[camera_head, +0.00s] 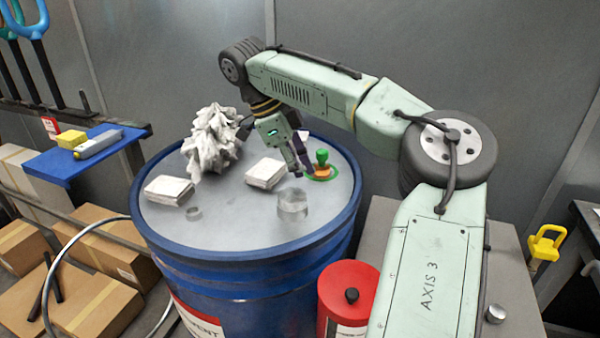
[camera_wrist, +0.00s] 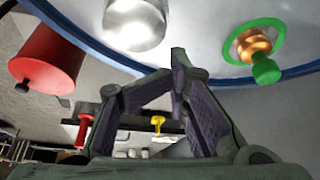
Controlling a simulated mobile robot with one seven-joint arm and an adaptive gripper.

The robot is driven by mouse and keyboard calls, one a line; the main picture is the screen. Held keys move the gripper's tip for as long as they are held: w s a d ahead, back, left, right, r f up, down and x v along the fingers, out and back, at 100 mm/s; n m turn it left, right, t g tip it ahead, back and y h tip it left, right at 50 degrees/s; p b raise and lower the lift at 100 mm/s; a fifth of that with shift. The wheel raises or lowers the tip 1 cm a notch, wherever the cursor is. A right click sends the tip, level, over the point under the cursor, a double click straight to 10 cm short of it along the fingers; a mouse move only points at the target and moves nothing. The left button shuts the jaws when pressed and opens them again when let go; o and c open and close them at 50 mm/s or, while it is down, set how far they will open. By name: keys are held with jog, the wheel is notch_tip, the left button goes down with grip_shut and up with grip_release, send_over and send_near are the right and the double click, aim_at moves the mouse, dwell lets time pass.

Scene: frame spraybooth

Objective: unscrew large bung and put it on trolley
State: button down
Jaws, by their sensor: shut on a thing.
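A short silver cylinder (camera_head: 293,204) stands on the lid of the blue drum (camera_head: 240,245); I take it for the large bung but cannot be sure. It also shows in the wrist view (camera_wrist: 135,22). A green-topped orange fitting (camera_head: 321,163) sits in a green ring on the lid, to the right. My gripper (camera_head: 304,172) points down just left of this fitting and behind the cylinder, apart from both in the wrist view. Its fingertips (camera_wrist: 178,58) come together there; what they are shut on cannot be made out.
A crumpled white rag (camera_head: 210,142), two white pads (camera_head: 168,190) and a small ring (camera_head: 194,213) lie on the lid. A red can (camera_head: 347,298) stands at the drum's front right. A grey surface (camera_head: 383,215) lies right of the drum, partly hidden by my arm. Boxes fill the left.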

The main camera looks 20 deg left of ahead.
aim_at(295, 187)
jog(key=shift+r, duration=0.4)
jog(key=c, duration=1.2)
grip_release()
jog(key=shift+c, duration=0.2)
jog(key=shift+r, duration=0.2)
jog(key=v, duration=0.2)
jog(key=shift+a+r, duration=0.15)
jog(key=shift+r, duration=0.1)
jog(key=s+a, duration=0.3)
jog(key=a, duration=0.8)
jog(key=shift+a, duration=0.35)
